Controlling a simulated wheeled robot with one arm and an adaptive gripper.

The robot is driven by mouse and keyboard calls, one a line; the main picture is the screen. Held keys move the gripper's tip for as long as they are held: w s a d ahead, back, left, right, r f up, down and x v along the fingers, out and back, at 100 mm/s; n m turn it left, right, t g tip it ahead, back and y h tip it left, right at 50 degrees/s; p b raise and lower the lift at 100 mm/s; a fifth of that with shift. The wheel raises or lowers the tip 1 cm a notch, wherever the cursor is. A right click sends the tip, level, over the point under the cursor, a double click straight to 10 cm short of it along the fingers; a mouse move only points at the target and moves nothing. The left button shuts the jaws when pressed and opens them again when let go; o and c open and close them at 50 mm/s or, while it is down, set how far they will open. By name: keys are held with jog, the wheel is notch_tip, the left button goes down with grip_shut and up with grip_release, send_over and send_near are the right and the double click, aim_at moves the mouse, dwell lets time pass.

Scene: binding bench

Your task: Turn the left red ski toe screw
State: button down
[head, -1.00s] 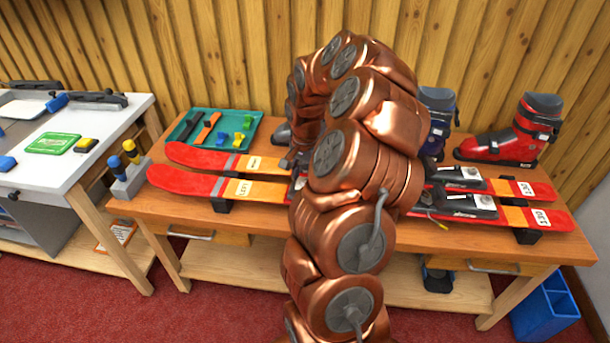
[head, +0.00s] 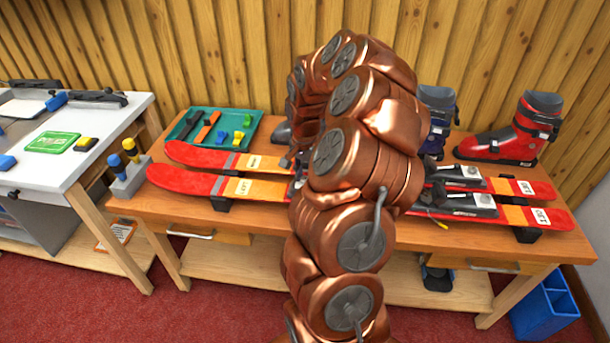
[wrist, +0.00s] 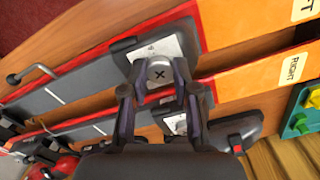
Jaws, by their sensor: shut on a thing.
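The left red ski (head: 185,181) lies along the front of the bench, with a label reading LEFT near its tip. In the wrist view, its orange part (wrist: 235,22) runs across the top. Its toe piece (wrist: 122,48) is dark with a pale plate. The toe screw (wrist: 158,69) is a round grey head with a dark cross, at the edge of that piece. My gripper (wrist: 158,90) is shut on the screw, one finger on each side. In the head view my copper arm hides the gripper and the screw.
The right ski (head: 215,158) lies parallel behind, with its own toe piece (wrist: 177,124). A teal tray (head: 252,123) with coloured parts sits behind the skis. A screwdriver holder (head: 130,180) stands at left. A red boot (head: 505,143) and a blue boot (head: 437,105) stand at the back right.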

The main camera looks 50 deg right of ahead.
jog(key=shift+f, duration=0.1)
jog(key=shift+n+b, duration=0.9)
jog(key=shift+n, duration=0.2)
jog(key=n+b, duration=0.1)
jog(key=n, duration=0.2)
jog(key=shift+n+b, duration=0.3)
jog(key=shift+b, duration=0.1)
jog(key=n+b, duration=0.1)
jog(key=n, duration=0.4)
jog(key=shift+n, duration=0.4)
jog(key=c, duration=0.9)
grip_release()
